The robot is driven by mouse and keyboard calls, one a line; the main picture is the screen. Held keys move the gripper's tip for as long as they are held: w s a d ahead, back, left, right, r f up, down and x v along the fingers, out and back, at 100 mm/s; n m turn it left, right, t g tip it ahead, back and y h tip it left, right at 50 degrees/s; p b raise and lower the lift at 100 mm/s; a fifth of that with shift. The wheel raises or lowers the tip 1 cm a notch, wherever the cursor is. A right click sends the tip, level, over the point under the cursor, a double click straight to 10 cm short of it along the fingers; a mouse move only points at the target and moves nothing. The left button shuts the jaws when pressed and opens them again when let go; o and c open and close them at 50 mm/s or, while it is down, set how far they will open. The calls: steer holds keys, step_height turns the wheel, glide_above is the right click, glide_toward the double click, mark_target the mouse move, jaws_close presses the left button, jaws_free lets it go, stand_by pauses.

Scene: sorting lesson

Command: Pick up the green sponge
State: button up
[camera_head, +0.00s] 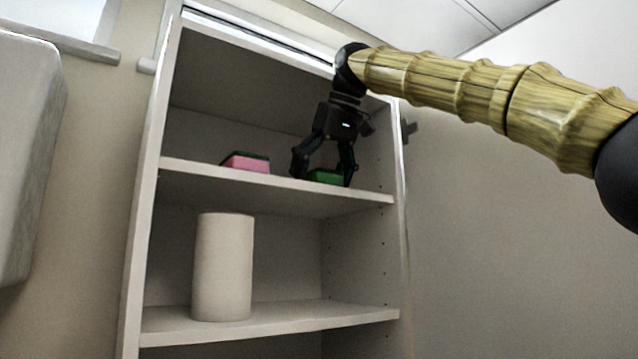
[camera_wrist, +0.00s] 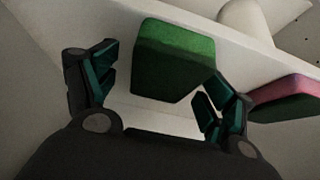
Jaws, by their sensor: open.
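The green sponge (camera_head: 326,177) lies on the upper shelf (camera_head: 290,184), toward its right side. My gripper (camera_head: 324,172) points down over it, with one finger to each side of the sponge in the head view. In the wrist view the green sponge (camera_wrist: 173,60) shows between and ahead of the open fingers (camera_wrist: 160,92). The gap between the fingers is wide, and nothing is held. I cannot tell whether a finger touches the sponge.
A pink sponge with a dark green layer (camera_head: 247,163) lies left on the same shelf; it also shows in the wrist view (camera_wrist: 287,98), close to the right finger. A white cylinder (camera_head: 223,266) stands on the shelf below. The cabinet's side walls bound the shelf.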

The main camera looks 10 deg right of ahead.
steer(key=shift+s+a+r, duration=0.1)
steer(key=shift+s+r, duration=0.1)
steer(key=shift+s, duration=0.15)
steer(key=shift+c, duration=0.6)
steer(key=shift+w+f, duration=0.15)
steer(key=shift+w, duration=0.15)
steer(key=c, duration=0.6)
steer(key=shift+s, duration=0.1)
steer(key=shift+c, duration=0.2)
steer(key=shift+r, duration=0.25)
